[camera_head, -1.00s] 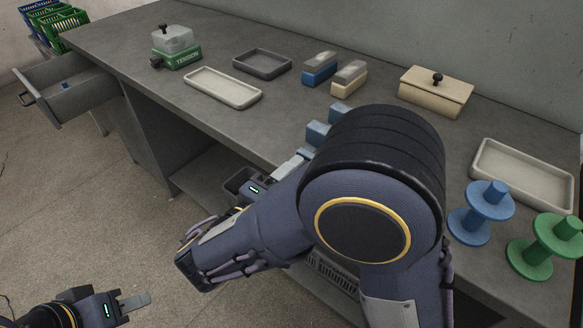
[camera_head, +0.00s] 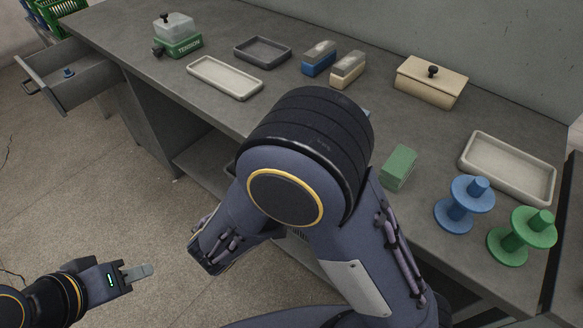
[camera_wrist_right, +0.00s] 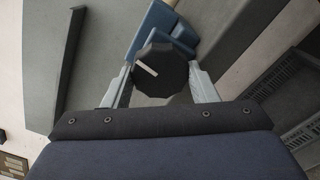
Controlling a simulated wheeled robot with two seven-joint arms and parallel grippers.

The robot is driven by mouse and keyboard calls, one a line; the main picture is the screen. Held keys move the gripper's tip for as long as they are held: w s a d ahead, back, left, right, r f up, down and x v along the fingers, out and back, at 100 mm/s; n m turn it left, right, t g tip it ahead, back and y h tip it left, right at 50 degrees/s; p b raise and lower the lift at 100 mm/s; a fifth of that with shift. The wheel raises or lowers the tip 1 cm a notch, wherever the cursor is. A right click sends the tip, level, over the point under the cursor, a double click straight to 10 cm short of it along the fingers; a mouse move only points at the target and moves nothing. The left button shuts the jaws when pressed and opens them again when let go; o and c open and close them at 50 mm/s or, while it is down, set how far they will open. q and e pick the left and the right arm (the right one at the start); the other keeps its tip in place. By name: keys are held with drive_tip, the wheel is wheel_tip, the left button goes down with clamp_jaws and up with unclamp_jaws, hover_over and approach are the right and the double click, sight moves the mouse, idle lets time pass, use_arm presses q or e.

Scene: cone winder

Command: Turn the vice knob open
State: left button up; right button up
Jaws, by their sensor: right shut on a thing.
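The vice knob (camera_wrist_right: 160,70) is black and faceted with a white line mark, seen in the right wrist view. Blue vice parts (camera_wrist_right: 152,22) show beyond it. My right gripper (camera_wrist_right: 165,82) is shut on the knob, one pale finger on each side. In the head view my right arm covers the knob, the right gripper and nearly all of the vice. My left gripper (camera_head: 136,272) is low at the left, over the floor and away from the bench. Its fingers overlap in view, so their opening is unclear.
The bench (camera_head: 270,90) holds a green tension box (camera_head: 180,44), trays, blue and tan blocks, a lidded cream box (camera_head: 431,84), a green block (camera_head: 398,168), a blue spool (camera_head: 463,204) and a green spool (camera_head: 521,236). An open drawer (camera_head: 75,80) juts out at left.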

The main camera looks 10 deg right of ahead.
drive_tip(key=shift+f, duration=0.1)
drive_tip(key=o, duration=1)
drive_tip(key=shift+a, duration=0.1)
drive_tip(key=v, duration=0.7)
drive_tip(key=shift+s+a, duration=0.3)
